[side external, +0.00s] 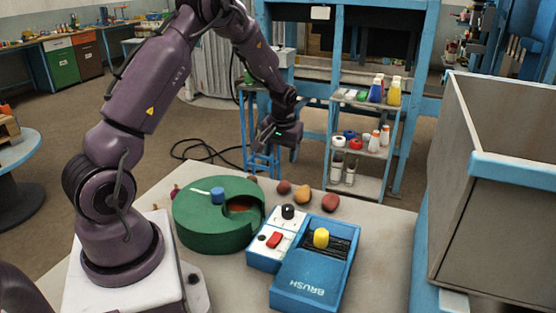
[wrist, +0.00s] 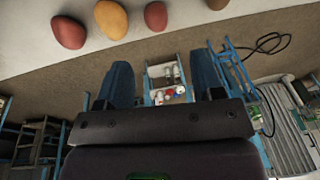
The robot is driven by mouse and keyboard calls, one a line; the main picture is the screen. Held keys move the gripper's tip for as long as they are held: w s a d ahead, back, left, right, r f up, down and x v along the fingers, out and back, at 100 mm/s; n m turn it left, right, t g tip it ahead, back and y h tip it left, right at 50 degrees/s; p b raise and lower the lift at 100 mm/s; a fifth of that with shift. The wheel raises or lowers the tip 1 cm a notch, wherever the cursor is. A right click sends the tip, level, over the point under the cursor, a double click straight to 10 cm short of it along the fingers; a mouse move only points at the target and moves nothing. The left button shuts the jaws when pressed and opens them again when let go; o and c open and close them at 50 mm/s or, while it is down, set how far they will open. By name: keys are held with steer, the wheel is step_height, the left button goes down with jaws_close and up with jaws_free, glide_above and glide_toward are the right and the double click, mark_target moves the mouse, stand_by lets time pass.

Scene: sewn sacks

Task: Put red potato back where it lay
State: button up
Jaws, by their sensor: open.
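Several potatoes lie in a row near the table's far edge. At the right of the row in the side view is a red potato (side external: 330,202), which seems to be the left one in the wrist view (wrist: 68,31). Beside it lies a tan-orange potato (side external: 302,194), also in the wrist view (wrist: 111,19). Then comes a smaller reddish potato (side external: 284,187), also in the wrist view (wrist: 155,15). I cannot tell which reddish one the task means. My gripper (side external: 282,135) is raised above the table's far side, open, with nothing between its fingers (wrist: 162,75).
A green round drum (side external: 190,226) with a blue knob and a cut-out stands on the table (side external: 385,230). A blue brush unit (side external: 310,275) and a switch panel (side external: 264,252) stand beside it. A tall grey bin (side external: 500,225) with blue trim is at right.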

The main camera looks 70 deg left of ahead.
steer(key=s+d+r+m+t, duration=0.1)
steer(key=d+r+m+t, duration=0.1)
steer(key=d+r, duration=0.8)
steer(key=s+d+r+m+t+h, duration=0.1)
steer(key=s+d+r+m, duration=0.2)
steer(key=s+d+r, duration=0.3)
steer(key=s+d+r+m+t+h, duration=0.1)
steer(key=s+d+r+m, duration=0.2)
steer(key=s+d, duration=0.6)
step_height(320, 180, up, 3)
steer(key=shift+s+d+f+m+t, duration=0.15)
steer(key=shift+s+m+t, duration=0.25)
steer(key=shift+s, duration=0.75)
